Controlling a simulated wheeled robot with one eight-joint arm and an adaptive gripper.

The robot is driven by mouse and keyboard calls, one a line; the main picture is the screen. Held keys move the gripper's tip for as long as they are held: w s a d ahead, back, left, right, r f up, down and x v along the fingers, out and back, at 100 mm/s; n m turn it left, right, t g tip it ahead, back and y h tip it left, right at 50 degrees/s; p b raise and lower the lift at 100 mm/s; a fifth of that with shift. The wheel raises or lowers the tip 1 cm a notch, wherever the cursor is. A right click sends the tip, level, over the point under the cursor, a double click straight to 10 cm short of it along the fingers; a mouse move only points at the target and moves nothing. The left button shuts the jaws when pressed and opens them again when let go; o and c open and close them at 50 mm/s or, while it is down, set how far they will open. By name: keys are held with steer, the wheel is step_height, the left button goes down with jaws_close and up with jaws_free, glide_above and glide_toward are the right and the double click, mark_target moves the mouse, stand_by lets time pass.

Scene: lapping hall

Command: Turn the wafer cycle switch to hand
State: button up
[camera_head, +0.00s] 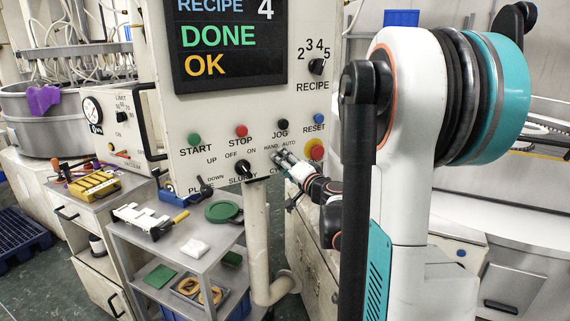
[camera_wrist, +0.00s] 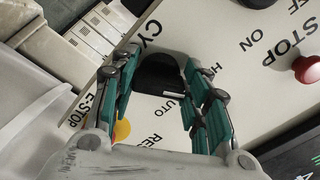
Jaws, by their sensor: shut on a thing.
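The control panel (camera_head: 215,110) stands at the centre of the head view. My gripper (camera_head: 283,158) is at its lower right, at the switch marked HAND and AUTO, with a partly covered label starting CY. In the wrist view the black switch knob (camera_wrist: 158,72) sits between the teal finger pads of my gripper (camera_wrist: 160,82). The jaws are shut on it. The HAND label lies beside the right finger and AUTO lies between the fingers. My fingers hide the knob in the head view, and which way it points cannot be told.
Close by are the black JOG button (camera_head: 283,124), the blue RESET button (camera_head: 319,118), the red and yellow emergency stop (camera_head: 316,151) and the slurry switch (camera_head: 244,169). The screen (camera_head: 230,45) reads DONE OK. A cart (camera_head: 190,257) with small items stands below left.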

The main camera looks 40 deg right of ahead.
stand_by(0.3)
steer(key=o, duration=1.1)
steer(key=shift+c, duration=0.2)
steer(key=shift+s, duration=0.1)
steer(key=v, duration=1.2)
